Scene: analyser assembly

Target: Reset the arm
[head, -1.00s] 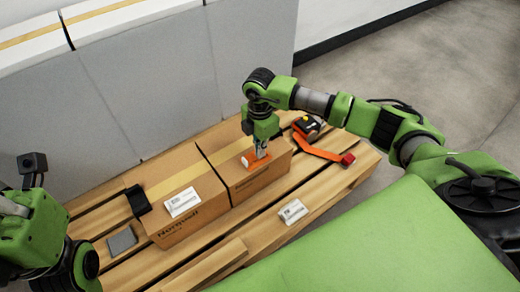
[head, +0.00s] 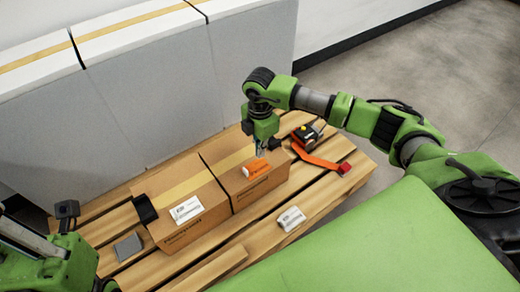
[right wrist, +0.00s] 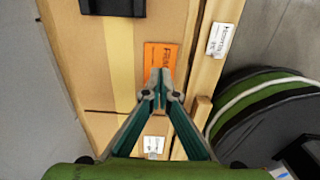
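My right gripper (head: 258,150) hangs over the far right cardboard box (head: 225,160). In the right wrist view its fingers (right wrist: 160,80) come together at the tips, with nothing visible held. An orange label with dark print (head: 256,168) lies on the box top just beside the fingertips; it also shows in the right wrist view (right wrist: 158,56). My left arm is at the lower left of the head view, with its dark wrist camera; the left gripper's fingers are hidden or out of frame.
The boxes stand on a wooden pallet (head: 222,252). A white label (head: 186,209) is on the nearer box; a white packet (head: 291,218) lies on the slats. A black device (head: 305,135) and orange strap (head: 318,160) lie to the right. Grey-white blocks (head: 150,85) stand behind.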

